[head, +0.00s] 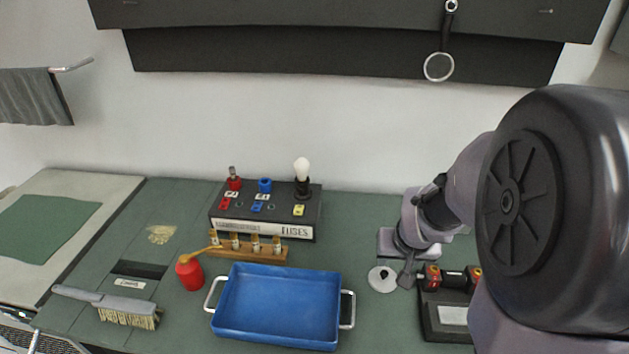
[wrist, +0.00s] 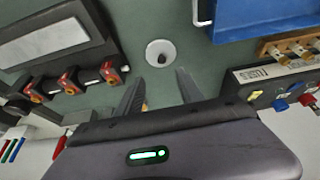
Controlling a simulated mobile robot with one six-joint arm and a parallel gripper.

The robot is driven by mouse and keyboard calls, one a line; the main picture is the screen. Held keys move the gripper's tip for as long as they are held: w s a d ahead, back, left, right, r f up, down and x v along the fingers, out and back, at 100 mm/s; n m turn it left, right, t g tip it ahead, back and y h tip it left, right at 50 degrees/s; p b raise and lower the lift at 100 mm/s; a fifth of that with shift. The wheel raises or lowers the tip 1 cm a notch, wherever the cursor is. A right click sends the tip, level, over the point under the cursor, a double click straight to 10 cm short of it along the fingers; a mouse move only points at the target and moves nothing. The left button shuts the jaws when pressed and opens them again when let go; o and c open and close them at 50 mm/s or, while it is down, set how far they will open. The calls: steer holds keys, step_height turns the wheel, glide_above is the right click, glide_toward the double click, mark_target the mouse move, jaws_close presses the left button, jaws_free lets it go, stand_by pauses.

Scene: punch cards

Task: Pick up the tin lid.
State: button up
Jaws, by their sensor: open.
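The tin lid (head: 382,279) is a small pale round disc with a dark knob at its middle, lying flat on the green bench top to the right of the blue tray. It also shows in the wrist view (wrist: 161,53), just beyond my fingertips. My gripper (head: 406,281) is low over the bench, close to the right of the lid in the head view. In the wrist view my gripper (wrist: 158,80) has its two fingers apart with nothing between them. The lid looks clear of both fingers. My arm hides part of the bench on the right.
The blue tray (head: 279,303) with metal handles stands left of the lid. A dark box with red-ended parts (head: 447,316) stands close on the right. The fuse box (head: 265,210) and wooden rack (head: 250,250) are behind the tray.

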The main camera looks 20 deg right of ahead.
mark_target(385, 272)
steer(key=b+x, duration=0.4)
steer(key=x, duration=0.8)
steer(key=shift+w+f+b, duration=0.3)
steer(key=shift+r, duration=0.15)
jaws_close()
